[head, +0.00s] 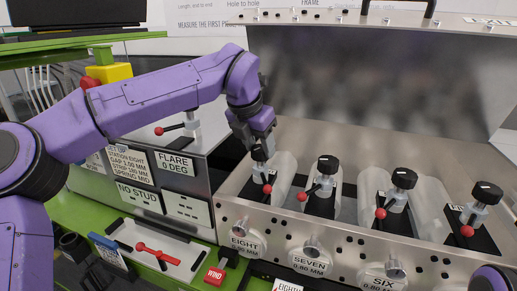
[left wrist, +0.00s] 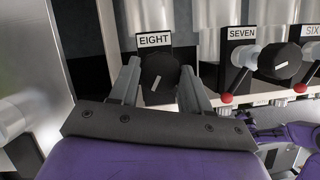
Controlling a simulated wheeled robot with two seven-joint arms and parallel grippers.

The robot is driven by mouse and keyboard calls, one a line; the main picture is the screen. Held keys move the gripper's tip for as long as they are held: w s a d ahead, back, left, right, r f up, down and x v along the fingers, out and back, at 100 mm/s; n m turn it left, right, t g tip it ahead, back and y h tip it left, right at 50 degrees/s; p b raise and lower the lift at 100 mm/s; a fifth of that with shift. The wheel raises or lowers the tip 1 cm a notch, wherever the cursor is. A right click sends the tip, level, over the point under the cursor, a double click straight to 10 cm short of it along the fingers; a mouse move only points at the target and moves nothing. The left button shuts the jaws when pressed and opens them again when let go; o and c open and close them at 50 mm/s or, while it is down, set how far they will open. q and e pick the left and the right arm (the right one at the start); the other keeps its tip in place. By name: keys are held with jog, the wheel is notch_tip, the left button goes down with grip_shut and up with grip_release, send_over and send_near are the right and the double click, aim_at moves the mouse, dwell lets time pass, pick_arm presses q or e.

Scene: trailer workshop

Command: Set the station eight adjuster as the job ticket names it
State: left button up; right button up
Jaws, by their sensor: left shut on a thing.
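The station eight adjuster's black knob (left wrist: 158,72) with a white mark sits under the EIGHT label (left wrist: 154,40) in the left wrist view. My left gripper (head: 262,150) is shut on this knob, one finger at each side. In the head view the gripper mostly hides the knob; its red-tipped lever (head: 267,188) shows just below. The ticket (head: 128,165) reads station eight, gap 1.00 mm, with strip and spring lines. The lower EIGHT plate (head: 243,243) has a gap value too small to read surely. My right gripper is not in view.
The station seven knob (head: 328,165) and station six knob (head: 404,178) stand close to the right, with red-tipped levers. A steel box with a FLARE 0 DEG label (head: 175,163) stands left. A red handle (head: 156,254) lies on a white plate in front.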

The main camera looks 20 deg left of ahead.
pick_arm(q)
jog(key=n+y+b, duration=0.1)
jog(key=n, duration=0.2)
jog(key=shift+d, duration=0.15)
jog(key=shift+r+n+y+b, duration=0.1)
jog(key=shift+n+y+b, duration=0.5)
jog(key=shift+n, duration=1)
jog(key=o, duration=1.1)
jog(key=shift+c, duration=0.2)
jog(key=v, duration=1)
jog(key=shift+d+r, duration=0.15)
jog(key=shift+r, duration=0.05)
jog(key=shift+s, duration=0.15)
